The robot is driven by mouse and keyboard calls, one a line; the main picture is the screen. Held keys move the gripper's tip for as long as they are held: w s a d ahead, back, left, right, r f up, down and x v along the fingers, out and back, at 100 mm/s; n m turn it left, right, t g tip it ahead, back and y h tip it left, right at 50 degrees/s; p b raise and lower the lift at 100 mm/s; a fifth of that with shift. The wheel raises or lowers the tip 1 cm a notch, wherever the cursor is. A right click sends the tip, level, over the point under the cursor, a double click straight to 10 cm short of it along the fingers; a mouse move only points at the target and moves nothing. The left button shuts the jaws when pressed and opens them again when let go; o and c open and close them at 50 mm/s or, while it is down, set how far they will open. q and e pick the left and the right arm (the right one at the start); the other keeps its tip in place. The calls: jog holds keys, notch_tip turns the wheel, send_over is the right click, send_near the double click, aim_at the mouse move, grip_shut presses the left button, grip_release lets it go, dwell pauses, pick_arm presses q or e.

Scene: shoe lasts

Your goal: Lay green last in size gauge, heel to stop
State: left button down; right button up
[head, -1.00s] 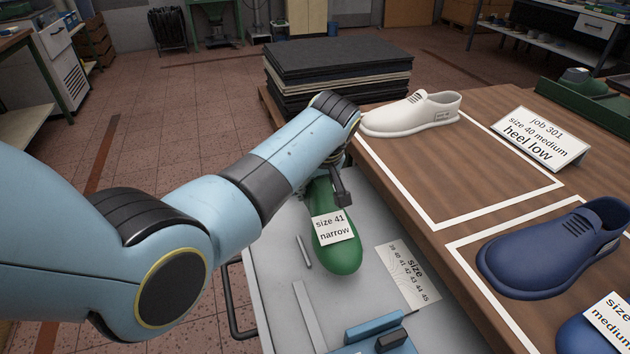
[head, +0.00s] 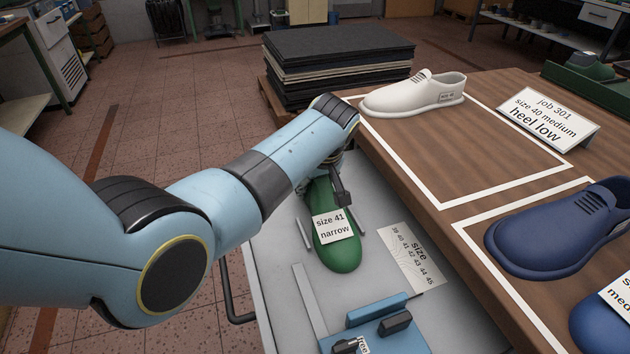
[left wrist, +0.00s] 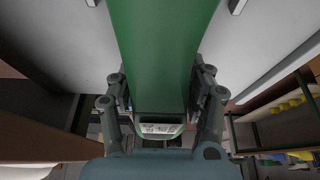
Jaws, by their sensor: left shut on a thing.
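The green last (head: 337,251), with a label "size 41 narrow" (head: 336,228), lies lengthwise over the grey gauge bed (head: 275,270), toe toward the lower edge of the head view. Short metal rails (head: 305,233) flank it. I cannot tell whether it touches the bed. My left gripper (head: 335,185) is shut on its far end; the left wrist view shows both fingers beside the green last (left wrist: 165,50). A printed size scale (head: 415,258) lies right of the last. Blue blocks (head: 375,309) sit below the toe. The heel end is hidden by my arm in the head view.
The wooden table (head: 440,185) rises along the right of the gauge. It holds a white shoe (head: 414,95), a blue shoe (head: 560,232) and a job 301 card (head: 548,118). Dark stacked sheets (head: 338,62) stand behind. A flat metal strip (head: 309,300) lies at the left.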

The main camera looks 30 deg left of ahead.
dwell(0.7)
pick_arm(q)
jog(key=c, duration=0.5)
grip_release()
jog(key=shift+o, duration=0.3)
jog(key=shift+f, duration=0.1)
jog(key=shift+s+d+r, duration=0.1)
jog(key=shift+d+r, duration=0.05)
jog(key=shift+r, duration=0.2)
jog(key=v, duration=1.1)
jog(key=shift+r, duration=0.1)
